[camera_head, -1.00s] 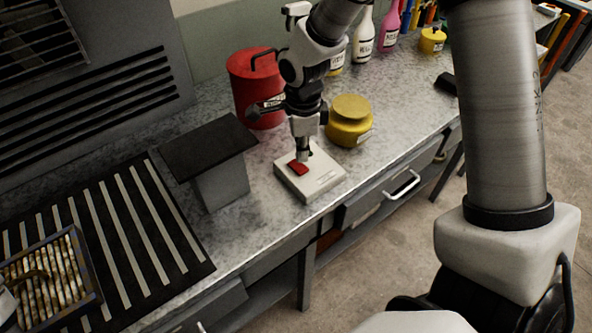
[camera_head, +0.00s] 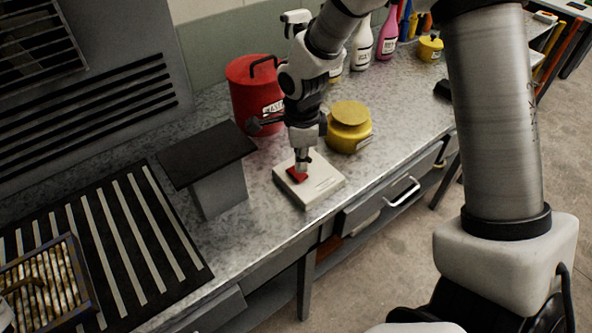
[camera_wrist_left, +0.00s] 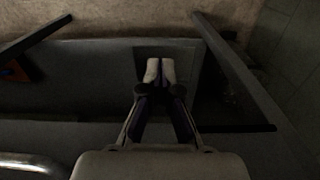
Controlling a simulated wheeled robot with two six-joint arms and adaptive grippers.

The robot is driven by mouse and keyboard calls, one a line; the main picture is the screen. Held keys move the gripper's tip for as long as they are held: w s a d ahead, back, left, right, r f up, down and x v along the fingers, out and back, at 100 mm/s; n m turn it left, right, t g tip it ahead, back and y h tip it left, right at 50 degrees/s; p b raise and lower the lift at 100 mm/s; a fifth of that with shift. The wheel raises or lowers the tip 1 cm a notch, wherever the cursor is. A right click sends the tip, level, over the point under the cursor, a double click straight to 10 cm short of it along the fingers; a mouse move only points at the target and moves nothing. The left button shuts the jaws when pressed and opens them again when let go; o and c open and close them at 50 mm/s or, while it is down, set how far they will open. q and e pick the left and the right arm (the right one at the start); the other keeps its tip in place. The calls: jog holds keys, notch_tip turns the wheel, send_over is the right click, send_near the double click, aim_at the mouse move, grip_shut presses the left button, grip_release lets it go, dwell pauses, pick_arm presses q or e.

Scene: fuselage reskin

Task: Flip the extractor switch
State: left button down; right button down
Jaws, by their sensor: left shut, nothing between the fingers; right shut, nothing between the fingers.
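The extractor switch is a white box (camera_head: 322,187) with a red rocker (camera_head: 292,174) on its top, lying on the grey bench. My right gripper (camera_head: 302,169) is shut and empty, pointing down with its tips at the red rocker. It seems to touch the rocker and hides part of it, so I cannot tell which way the rocker is tilted. My left gripper (camera_wrist_left: 160,72) is shut and empty in the left wrist view, in front of a dark grey panel.
A red can (camera_head: 250,92) and a yellow pot (camera_head: 349,128) stand behind the box. A dark-topped grey stand (camera_head: 208,150) is left of it. A striped mat (camera_head: 163,240) with a tray (camera_head: 92,292) lies further left. Several bottles line the back.

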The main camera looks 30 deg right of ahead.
aim_at(301, 176)
jog(key=shift+f+b, duration=0.85)
jog(key=shift+f, duration=0.4)
dwell(0.8)
notch_tip(301, 176, up, 7)
jog(key=p, duration=0.6)
jog(key=shift+r, duration=0.1)
dwell(0.3)
